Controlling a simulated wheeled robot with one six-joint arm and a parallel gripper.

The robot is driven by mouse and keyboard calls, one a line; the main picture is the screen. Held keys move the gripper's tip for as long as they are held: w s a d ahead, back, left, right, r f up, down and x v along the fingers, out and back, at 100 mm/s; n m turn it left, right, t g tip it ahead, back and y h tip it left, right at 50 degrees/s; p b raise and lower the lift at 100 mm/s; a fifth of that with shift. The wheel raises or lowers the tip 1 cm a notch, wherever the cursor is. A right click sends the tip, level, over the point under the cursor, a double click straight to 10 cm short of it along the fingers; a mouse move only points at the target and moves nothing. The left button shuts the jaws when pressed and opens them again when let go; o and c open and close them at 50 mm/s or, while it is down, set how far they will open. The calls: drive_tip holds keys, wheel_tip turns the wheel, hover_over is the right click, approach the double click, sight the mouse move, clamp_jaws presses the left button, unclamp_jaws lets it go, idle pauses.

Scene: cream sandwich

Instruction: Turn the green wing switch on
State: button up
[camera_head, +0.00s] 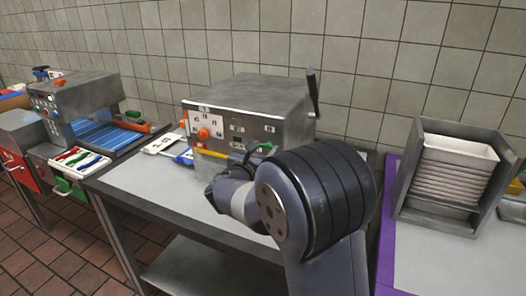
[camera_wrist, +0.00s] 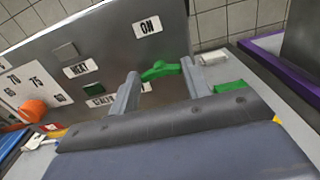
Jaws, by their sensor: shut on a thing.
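The green wing switch (camera_wrist: 160,70) sits on the grey front panel of the metal machine (camera_head: 250,100), below an "ON" label (camera_wrist: 147,27) in the wrist view. My gripper (camera_wrist: 160,78) has one finger on each side of the switch and is shut on it. The wings lie roughly level in the tilted wrist view. In the head view, my gripper (camera_head: 252,152) is at the machine's front, and a bit of the green switch (camera_head: 266,147) shows beside it. My arm hides the panel's lower right part.
The panel has an orange dial (camera_wrist: 32,110), a dark green button (camera_wrist: 94,88) and a grey button (camera_wrist: 65,51). A green piece (camera_wrist: 229,87) and a whitish block (camera_wrist: 213,59) lie right of my fingers. A metal holder (camera_head: 452,178) stands at right; a black lever (camera_head: 312,92) rises from the machine.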

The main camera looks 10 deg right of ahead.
drive_tip(key=shift+f+m+b, duration=0.15)
drive_tip(key=shift+m+b, duration=0.25)
drive_tip(key=shift+b, duration=0.2)
drive_tip(key=m+b, duration=0.2)
drive_tip(key=b, duration=0.3)
drive_tip(key=shift+f+m, duration=0.2)
drive_tip(key=shift+m, duration=0.2)
drive_tip(key=m+b, duration=0.5)
drive_tip(key=b, duration=0.2)
drive_tip(key=shift+s+d+b, duration=0.1)
drive_tip(key=shift+b, duration=0.25)
drive_tip(key=m+b, duration=0.4)
drive_tip(key=b, duration=0.1)
drive_tip(key=shift+m+b, duration=0.3)
drive_tip(key=shift+m, duration=0.1)
drive_tip(key=m+b, duration=0.4)
drive_tip(key=shift+r, duration=0.1)
drive_tip(key=shift+m+b, duration=0.3)
drive_tip(key=shift+m, duration=0.1)
drive_tip(key=o, duration=1)
drive_tip(key=shift+r, duration=0.1)
